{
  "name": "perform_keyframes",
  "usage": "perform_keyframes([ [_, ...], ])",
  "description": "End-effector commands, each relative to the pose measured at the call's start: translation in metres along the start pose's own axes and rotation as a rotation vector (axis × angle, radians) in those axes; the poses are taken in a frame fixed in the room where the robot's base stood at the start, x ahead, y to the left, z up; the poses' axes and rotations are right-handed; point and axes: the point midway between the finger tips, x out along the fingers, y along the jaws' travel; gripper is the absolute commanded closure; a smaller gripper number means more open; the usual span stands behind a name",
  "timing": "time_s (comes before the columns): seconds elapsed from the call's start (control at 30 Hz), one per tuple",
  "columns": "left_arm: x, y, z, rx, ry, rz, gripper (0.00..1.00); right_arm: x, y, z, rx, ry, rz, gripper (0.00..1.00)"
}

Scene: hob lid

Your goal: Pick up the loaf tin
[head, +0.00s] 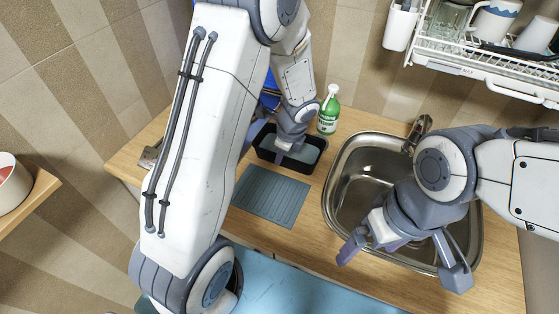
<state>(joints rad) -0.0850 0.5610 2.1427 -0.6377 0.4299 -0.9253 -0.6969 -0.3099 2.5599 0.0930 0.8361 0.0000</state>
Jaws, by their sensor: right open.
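A dark rectangular tin with a greyish inside (309,153), which looks like the loaf tin, sits on the wooden worktop behind a ribbed mat and left of the sink. My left gripper (284,151) points down at the tin, with its fingertip end over or inside the opening. I cannot tell whether it touches the tin, or whether its jaws are open or shut. My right gripper (404,262) is open and empty above the front of the sink, well to the right of the tin.
A blue-grey ribbed mat (271,195) lies in front of the tin. A green bottle (328,112) stands just behind it on the right. The metal sink (345,183) and tap (418,130) are to the right. A dish rack (480,62) hangs above.

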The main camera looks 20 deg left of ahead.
Motion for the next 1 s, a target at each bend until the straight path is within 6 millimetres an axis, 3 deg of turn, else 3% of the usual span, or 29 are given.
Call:
perform_keyframes([
  [0.13,0.015,0.001,-0.004,0.000,0.001,-0.002,1.00,0.004,0.000,0.000,0.000,0.000,0.000,0.00],
  [0.53,0.019,0.001,-0.005,-0.001,0.001,-0.003,1.00,0.007,0.001,0.000,0.000,0.000,0.000,0.00],
  [0.6,0.019,0.002,-0.005,-0.001,0.000,0.000,0.73,0.006,0.000,0.000,0.000,0.000,0.000,0.00],
  [0.63,0.019,0.002,-0.005,-0.001,0.000,0.000,0.66,0.006,0.000,0.000,0.000,0.000,0.000,0.00],
  [1.0,0.014,0.001,-0.004,-0.001,0.000,0.000,0.66,0.002,0.000,0.000,0.000,0.000,0.000,0.00],
])
